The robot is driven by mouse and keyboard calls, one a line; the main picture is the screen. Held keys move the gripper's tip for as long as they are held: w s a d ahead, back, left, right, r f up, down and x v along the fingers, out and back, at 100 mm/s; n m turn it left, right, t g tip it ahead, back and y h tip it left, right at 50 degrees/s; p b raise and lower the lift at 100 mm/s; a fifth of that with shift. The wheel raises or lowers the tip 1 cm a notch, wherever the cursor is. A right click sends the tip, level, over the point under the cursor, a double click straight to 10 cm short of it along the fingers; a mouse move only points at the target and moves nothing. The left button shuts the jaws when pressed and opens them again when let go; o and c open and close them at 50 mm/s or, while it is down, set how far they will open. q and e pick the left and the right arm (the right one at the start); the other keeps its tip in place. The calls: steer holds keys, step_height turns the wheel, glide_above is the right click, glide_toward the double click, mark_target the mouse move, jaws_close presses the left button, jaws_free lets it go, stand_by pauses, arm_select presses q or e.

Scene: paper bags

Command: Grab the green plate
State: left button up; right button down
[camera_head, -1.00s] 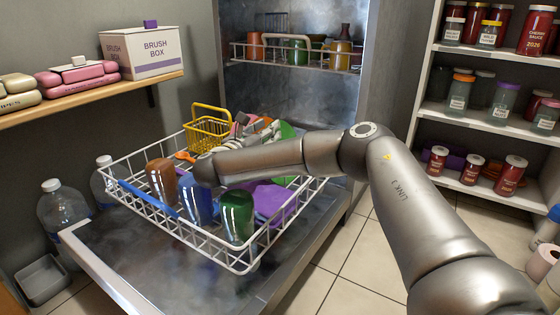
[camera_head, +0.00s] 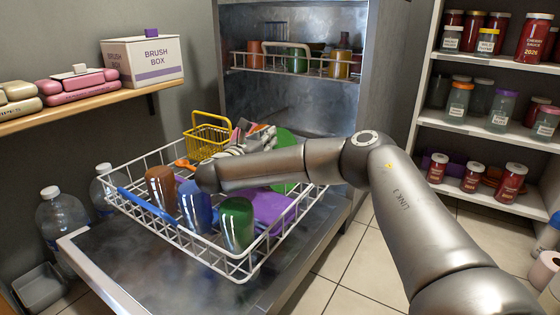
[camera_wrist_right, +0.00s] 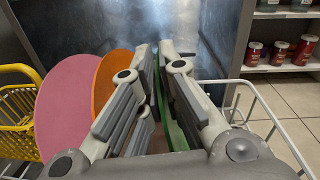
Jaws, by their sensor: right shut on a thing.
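The green plate (camera_head: 284,145) stands on edge in the white wire rack, partly hidden behind my right forearm in the head view. My right gripper (camera_head: 258,138) is at the rack's far part, beside the plate. In the right wrist view, my right gripper (camera_wrist_right: 160,62) is shut on the green plate (camera_wrist_right: 174,125), which shows as a thin green edge between the fingers. The fingers hide much of the plate there. My left gripper is not in view.
The white wire rack (camera_head: 222,262) also holds brown, blue and green cups and a purple item (camera_head: 270,206). A yellow basket (camera_head: 207,140) is at its back left. Pink (camera_wrist_right: 66,105) and orange (camera_wrist_right: 108,82) plates stand left of my fingers. Jar shelves are at right.

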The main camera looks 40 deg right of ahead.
steer(key=shift+r, duration=0.1)
steer(key=w+a+r+p, duration=0.1)
steer(key=w+r+p, duration=0.1)
steer(key=r, duration=0.4)
steer(key=w+a+r+p, duration=0.2)
steer(key=r, duration=0.3)
steer(key=b+v, duration=0.4)
steer(key=v, duration=1)
steer(key=shift+s+d, duration=0.15)
steer(key=shift+s, duration=0.1)
